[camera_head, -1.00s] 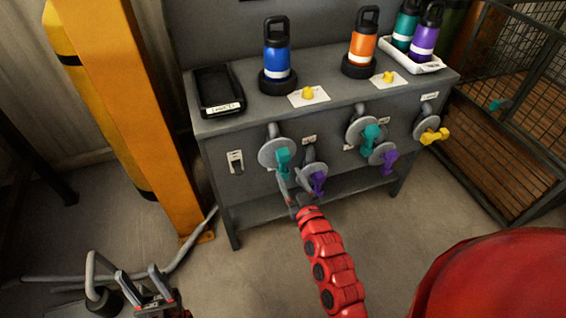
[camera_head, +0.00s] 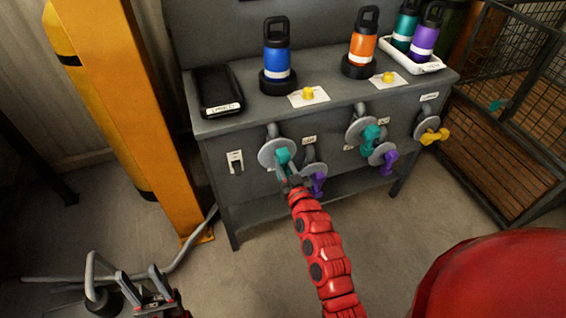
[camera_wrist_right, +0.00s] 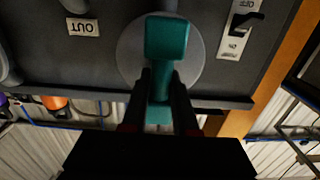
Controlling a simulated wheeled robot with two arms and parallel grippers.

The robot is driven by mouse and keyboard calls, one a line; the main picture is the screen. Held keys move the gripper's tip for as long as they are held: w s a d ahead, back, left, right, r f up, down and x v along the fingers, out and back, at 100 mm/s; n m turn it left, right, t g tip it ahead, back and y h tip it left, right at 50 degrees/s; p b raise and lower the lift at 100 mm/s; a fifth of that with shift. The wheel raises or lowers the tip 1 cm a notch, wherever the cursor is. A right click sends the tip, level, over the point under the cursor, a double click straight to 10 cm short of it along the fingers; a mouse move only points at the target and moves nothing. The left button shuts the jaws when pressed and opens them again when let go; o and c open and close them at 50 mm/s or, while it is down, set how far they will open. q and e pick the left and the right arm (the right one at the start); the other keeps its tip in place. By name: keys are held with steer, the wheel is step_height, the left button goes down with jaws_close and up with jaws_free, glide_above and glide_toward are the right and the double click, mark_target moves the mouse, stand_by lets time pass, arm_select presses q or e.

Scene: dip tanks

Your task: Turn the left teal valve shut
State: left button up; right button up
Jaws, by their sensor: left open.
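The left teal valve has a round grey disc (camera_head: 269,153) and a teal handle (camera_head: 283,155) on the front of the grey cabinet. My right gripper (camera_head: 288,180) is at this handle, with the red arm reaching up from below. In the right wrist view the teal handle (camera_wrist_right: 167,40) stands before its disc (camera_wrist_right: 128,45), and the fingers (camera_wrist_right: 161,80) lie on both sides of its lower part. I cannot tell whether they press on it. My left gripper (camera_head: 142,283) is open and empty at the lower left, away from the cabinet.
A purple-handled valve (camera_head: 317,182) sits close right of my right gripper. Another teal valve (camera_head: 371,134), a purple one (camera_head: 389,163) and a yellow one (camera_head: 434,136) are further right. Bottles and a black tray (camera_head: 217,91) stand on top. An orange post (camera_head: 135,120) is at left.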

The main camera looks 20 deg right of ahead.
jaws_close()
steer(key=shift+m, duration=0.3)
steer(key=m, duration=0.1)
steer(key=m+b, duration=0.2)
steer(key=shift+d+f+m, duration=0.2)
steer(key=shift+d+m, duration=0.05)
steer(key=shift+m, duration=0.15)
steer(key=m+b, duration=0.2)
steer(key=m, duration=0.2)
steer(key=shift+d+m, duration=0.15)
steer(key=shift+m, duration=0.15)
steer(key=m, duration=0.4)
steer(key=shift+d+f+m+b, duration=0.15)
steer(key=shift+f+m+b, duration=0.05)
steer(key=shift+m+b, duration=0.15)
steer(key=shift+f+m, duration=0.2)
steer(key=shift+m, duration=1.95)
